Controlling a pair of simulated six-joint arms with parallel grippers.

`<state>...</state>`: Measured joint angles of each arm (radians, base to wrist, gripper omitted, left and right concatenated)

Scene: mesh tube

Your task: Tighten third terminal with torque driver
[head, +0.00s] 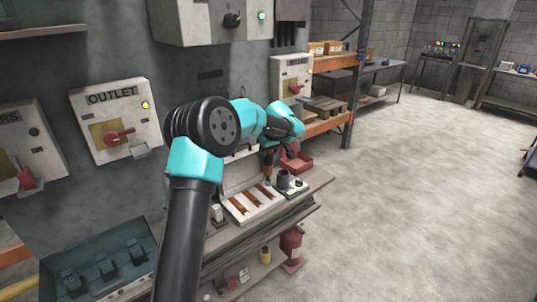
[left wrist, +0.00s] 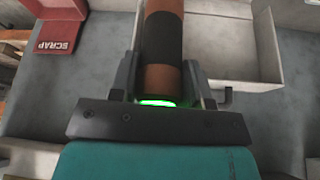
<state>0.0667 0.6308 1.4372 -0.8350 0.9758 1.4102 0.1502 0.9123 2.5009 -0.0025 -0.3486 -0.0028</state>
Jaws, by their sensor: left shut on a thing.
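My left gripper (head: 268,150) is shut on the torque driver (head: 268,166), which has an orange and black body. In the head view it points down over the far right end of a pale terminal box (head: 232,218) with several copper strips (head: 251,201). Whether its tip touches a terminal is too small to tell. In the left wrist view the driver (left wrist: 162,40) sits between both fingers (left wrist: 160,80), with a green glow (left wrist: 157,102) at its near end. The terminals are not clear in that view. My right gripper is not in view.
A dark cup-like holder (head: 284,179) stands right of the terminal box. A red bin (head: 297,160), marked SCRAP in the left wrist view (left wrist: 60,30), is behind. An OUTLET panel (head: 117,120) hangs on the wall. Open floor (head: 420,190) lies at the right.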

